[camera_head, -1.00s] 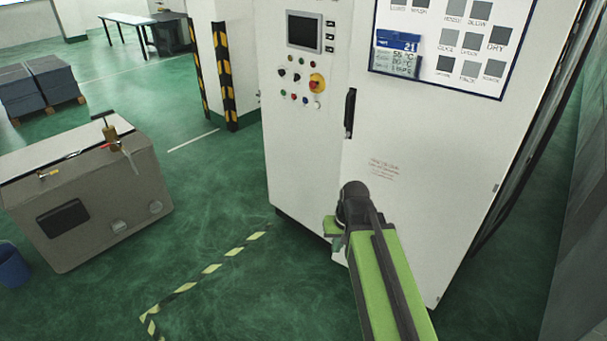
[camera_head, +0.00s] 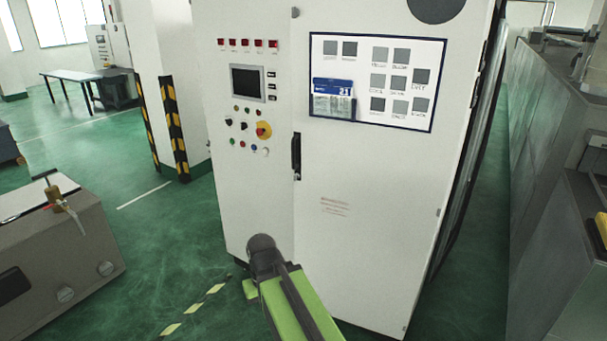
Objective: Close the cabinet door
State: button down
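The tall white cabinet (camera_head: 240,195) stands in the middle of the view. Its wide right-hand door (camera_head: 370,230) has a black vertical handle (camera_head: 296,157) on its left edge and a framed board on its upper part. The door looks about flush with the control panel to its left; I cannot tell whether a small gap is there. My green arm reaches up from the bottom edge. My gripper (camera_head: 255,272) is in front of the cabinet's lower part, below and left of the handle. Its fingers are mostly hidden by my arm, and I see nothing held.
A grey-brown machine box (camera_head: 70,275) stands at left. A post (camera_head: 175,130) with black-and-yellow guards is left of the cabinet. Grey machinery (camera_head: 545,190) lines the right side, with a narrow floor strip between. Green floor lies open between box and cabinet.

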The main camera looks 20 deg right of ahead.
aim_at(371, 188)
jog(key=u, duration=0.15)
jog(key=i, duration=0.7)
jog(key=u, duration=2.5)
jog(key=k, duration=0.8)
jog(key=z, duration=0.1)
jog(key=i, duration=0.75)
jog(key=u, duration=0.15)
